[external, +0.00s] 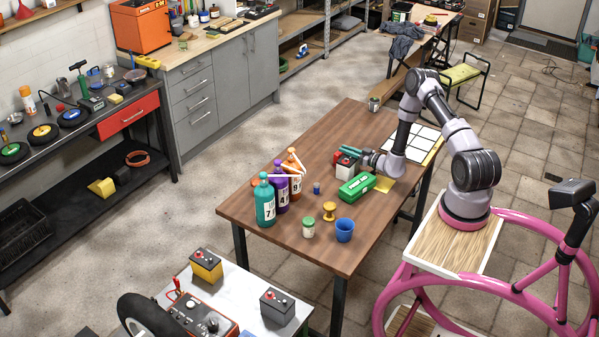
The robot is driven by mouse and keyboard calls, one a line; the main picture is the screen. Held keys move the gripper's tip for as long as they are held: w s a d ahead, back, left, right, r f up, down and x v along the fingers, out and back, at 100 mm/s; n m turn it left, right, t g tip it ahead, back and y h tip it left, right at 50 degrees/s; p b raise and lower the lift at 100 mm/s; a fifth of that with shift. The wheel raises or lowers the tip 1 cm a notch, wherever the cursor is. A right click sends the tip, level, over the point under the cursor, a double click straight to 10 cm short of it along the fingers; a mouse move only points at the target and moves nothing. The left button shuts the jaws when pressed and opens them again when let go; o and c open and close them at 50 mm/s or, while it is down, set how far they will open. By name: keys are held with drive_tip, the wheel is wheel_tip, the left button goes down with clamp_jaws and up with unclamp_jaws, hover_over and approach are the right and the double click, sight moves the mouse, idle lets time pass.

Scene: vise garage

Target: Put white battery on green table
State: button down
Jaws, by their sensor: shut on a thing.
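The white battery (343,168), with a dark top and red on it, is on or just above the brown wooden table (290,225), near its middle. My gripper (352,154) reaches in from the right with teal fingers and is shut on the battery's upper part. Whether its base touches the table is too small to tell. A small folding stand with a green top (461,73) is at the back right, beyond my arm; its top looks bare.
A green box (356,188) sits close in front of the battery. Teal (265,205), purple (279,190) and orange bottles (295,178) stand to the left. A blue cup (344,230) is near the front edge. A white grid board (412,145) lies behind my arm.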

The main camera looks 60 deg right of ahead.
wheel_tip(320, 180, up, 10)
drive_tip(key=w+a, duration=0.1)
drive_tip(key=a, duration=2.1)
drive_tip(key=s+r, duration=0.3)
drive_tip(key=s, duration=0.2)
drive_tip(key=shift+a+r, duration=0.25)
drive_tip(key=shift+a, duration=0.15)
drive_tip(key=shift+s+d, duration=0.1)
drive_tip(key=shift+d, duration=0.05)
